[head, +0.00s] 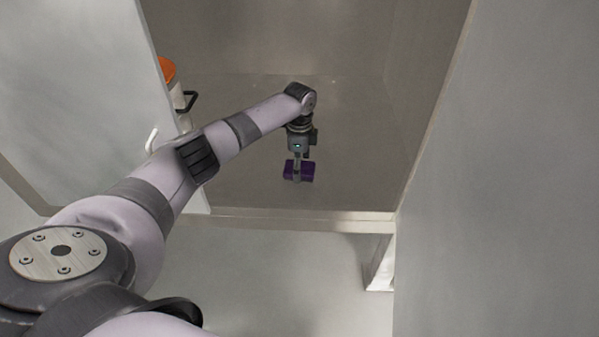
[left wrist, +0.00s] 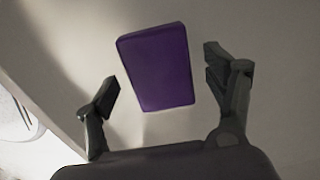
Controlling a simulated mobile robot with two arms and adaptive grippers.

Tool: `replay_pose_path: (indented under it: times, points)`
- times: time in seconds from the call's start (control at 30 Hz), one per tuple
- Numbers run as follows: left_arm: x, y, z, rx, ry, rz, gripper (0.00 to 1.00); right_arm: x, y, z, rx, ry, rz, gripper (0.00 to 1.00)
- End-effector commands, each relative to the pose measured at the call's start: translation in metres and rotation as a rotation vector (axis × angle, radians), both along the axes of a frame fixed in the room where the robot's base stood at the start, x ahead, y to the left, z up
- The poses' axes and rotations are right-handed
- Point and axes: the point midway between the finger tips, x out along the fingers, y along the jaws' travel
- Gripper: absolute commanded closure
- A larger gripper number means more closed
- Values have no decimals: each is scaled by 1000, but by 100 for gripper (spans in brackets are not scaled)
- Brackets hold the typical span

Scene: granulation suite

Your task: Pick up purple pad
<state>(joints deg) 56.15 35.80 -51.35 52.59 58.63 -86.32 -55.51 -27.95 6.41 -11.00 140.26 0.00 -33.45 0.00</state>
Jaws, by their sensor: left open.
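The purple pad (head: 306,171) is a small flat block on the floor of an open cabinet, near its front edge. In the left wrist view the purple pad (left wrist: 157,67) shows whole, slightly tilted in the picture. My left gripper (head: 298,172) points down at the pad and partly covers it in the head view. In the left wrist view my left gripper (left wrist: 168,82) is open, with a finger on each side of the pad and gaps visible. I cannot tell whether the fingers are down at the pad's height. My right gripper is not in view.
The cabinet's front edge (head: 300,222) runs below the pad. An open door panel (head: 80,100) stands at left and a grey panel (head: 500,190) at right. An orange-topped container (head: 167,70) shows behind the left door. The cabinet floor around the pad is clear.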

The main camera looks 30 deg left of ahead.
Motion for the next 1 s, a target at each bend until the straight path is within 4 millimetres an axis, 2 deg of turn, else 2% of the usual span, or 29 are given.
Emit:
replay_pose_path:
  times: [0.23,1.0]
  points:
    - [0,0,0,0,0,0,25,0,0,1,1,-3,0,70]
    - [0,0,0,0,0,0,76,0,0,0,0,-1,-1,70]
